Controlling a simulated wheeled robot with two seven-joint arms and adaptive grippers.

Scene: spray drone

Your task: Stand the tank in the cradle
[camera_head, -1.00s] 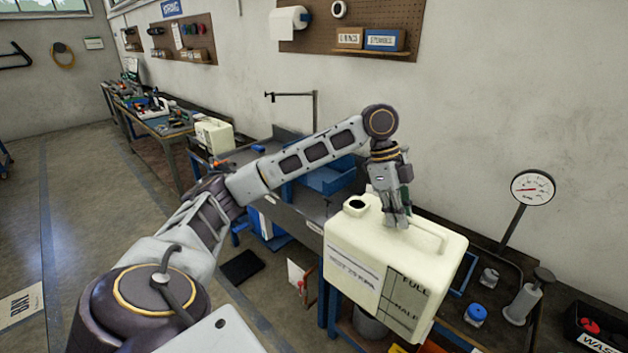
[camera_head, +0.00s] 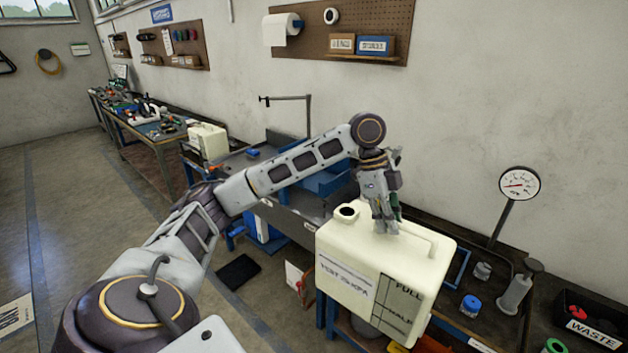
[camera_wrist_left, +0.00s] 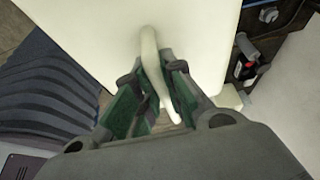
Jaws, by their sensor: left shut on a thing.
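The tank is a cream, boxy can (camera_head: 345,295) with a dark round opening, a top handle and a panel marked FULL and HALF. It is upright, in front of the bench in the head view. My left gripper (camera_head: 386,228) points down from above and is shut on the tank's handle. The left wrist view shows its green-padded fingers (camera_wrist_left: 155,85) on both sides of the handle (camera_wrist_left: 150,60). The tank's underside is hidden, so I cannot tell whether it touches anything. I cannot clearly make out the cradle. My right gripper is not in view.
Right of the tank, the bench holds a blue frame (camera_head: 459,268), a blue-capped jar (camera_head: 470,305), a grey cylinder (camera_head: 516,290), a dial gauge (camera_head: 520,183) on a stem and a WASTE bin (camera_head: 595,325). A second cream can (camera_head: 207,142) stands on the far bench.

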